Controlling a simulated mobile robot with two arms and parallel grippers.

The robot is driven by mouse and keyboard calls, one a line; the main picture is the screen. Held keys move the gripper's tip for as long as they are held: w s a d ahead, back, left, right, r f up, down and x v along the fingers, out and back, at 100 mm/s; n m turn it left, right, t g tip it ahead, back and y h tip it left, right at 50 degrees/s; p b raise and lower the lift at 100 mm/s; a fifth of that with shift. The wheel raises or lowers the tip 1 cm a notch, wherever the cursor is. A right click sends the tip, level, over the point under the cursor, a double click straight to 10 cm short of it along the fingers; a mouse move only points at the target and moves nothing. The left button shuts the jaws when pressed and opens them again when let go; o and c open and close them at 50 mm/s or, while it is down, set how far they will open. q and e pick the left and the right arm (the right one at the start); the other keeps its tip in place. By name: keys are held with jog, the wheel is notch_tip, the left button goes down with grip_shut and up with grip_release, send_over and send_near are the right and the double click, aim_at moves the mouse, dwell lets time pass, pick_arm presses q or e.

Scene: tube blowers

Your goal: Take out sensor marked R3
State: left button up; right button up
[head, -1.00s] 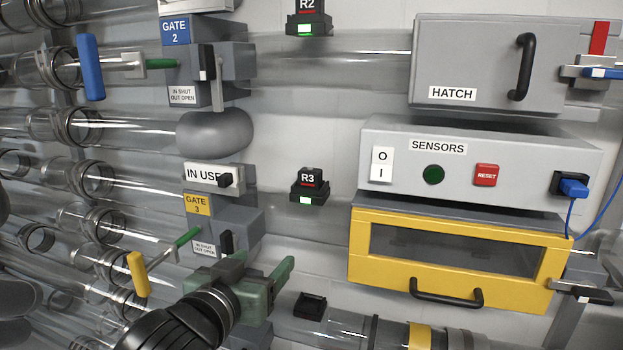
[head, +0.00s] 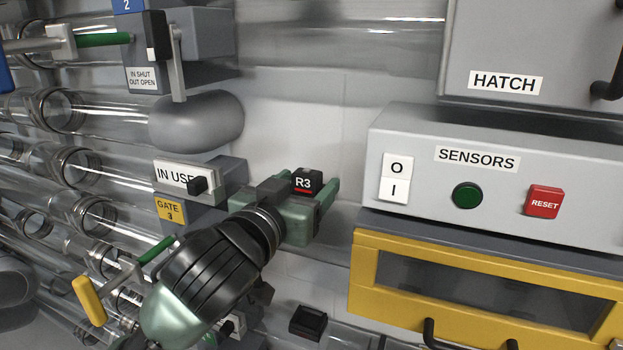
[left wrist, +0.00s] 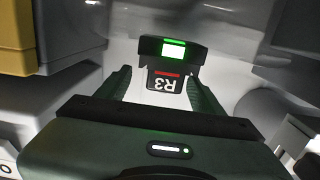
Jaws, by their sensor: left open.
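The R3 sensor (head: 303,181) is a small black block with a white R3 label and a red stripe. It sits in the wall area left of the sensors box. In the left wrist view the R3 sensor (left wrist: 164,82) appears upside down, in a black holder (left wrist: 205,52) with a lit green light. My left gripper (head: 308,190) is open, with one green finger on each side of the sensor. In the left wrist view the gripper (left wrist: 157,90) shows its fingers straddling the block; whether they touch it is unclear. The gripper hides the holder in the head view.
The grey sensors box (head: 400,135) has a switch, a green button and a red reset button. The yellow drawer (head: 362,270) is below it, right of my gripper. The GATE 3 block (head: 172,210) is on the left. An empty-looking black holder (head: 308,321) sits lower down.

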aim_at(314, 172)
pick_arm(q)
jog(key=shift+w+d+r, duration=0.15)
jog(key=shift+w, duration=0.35)
jog(key=x, duration=0.1)
jog(key=p+x, duration=0.2)
jog(key=shift+w, duration=0.75)
grip_shut()
pick_arm(e)
jog(key=r, duration=0.2)
jog(key=shift+w+a+r, duration=0.3)
jog(key=shift+w+r, duration=0.05)
